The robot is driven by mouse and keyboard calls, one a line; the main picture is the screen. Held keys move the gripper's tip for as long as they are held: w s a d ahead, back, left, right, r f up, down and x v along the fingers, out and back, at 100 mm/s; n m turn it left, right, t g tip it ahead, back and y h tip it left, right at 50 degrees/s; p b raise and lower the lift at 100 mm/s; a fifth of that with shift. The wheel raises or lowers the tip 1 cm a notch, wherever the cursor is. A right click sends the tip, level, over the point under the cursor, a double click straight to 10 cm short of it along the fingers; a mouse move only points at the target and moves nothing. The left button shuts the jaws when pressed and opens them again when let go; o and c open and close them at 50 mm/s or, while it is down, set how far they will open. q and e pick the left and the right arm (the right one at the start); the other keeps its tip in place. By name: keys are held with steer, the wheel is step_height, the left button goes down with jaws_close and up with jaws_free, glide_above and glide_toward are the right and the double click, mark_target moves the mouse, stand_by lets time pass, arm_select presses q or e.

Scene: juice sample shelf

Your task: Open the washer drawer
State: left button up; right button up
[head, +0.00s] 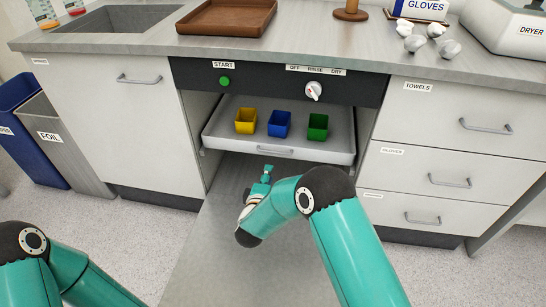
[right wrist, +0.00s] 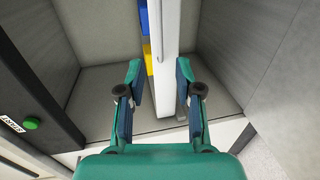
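The washer drawer (head: 225,140) is a white tray inside the open washer bay under the counter, with a thin grey handle (head: 275,151) on its front. It holds a yellow cup (head: 245,121), a blue cup (head: 279,124) and a green cup (head: 318,127). My right gripper (head: 267,169) is in front of and slightly below the handle. In the right wrist view my right gripper (right wrist: 159,68) is open and empty, with the white drawer front (right wrist: 167,80) showing between its fingers. The handle (right wrist: 158,32) lies ahead, apart from the fingers. My left gripper is out of view.
The grey lowered washer door (head: 215,245) lies below the drawer. A dark panel above carries a green START button (head: 224,81) and a white knob (head: 313,91). Closed cabinets stand on both sides. Bins (head: 70,150) stand at the far left.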

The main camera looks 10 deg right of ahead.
steer(key=b+x, duration=0.3)
steer(key=x, duration=1)
steer(key=shift+f, duration=0.1)
jaws_close()
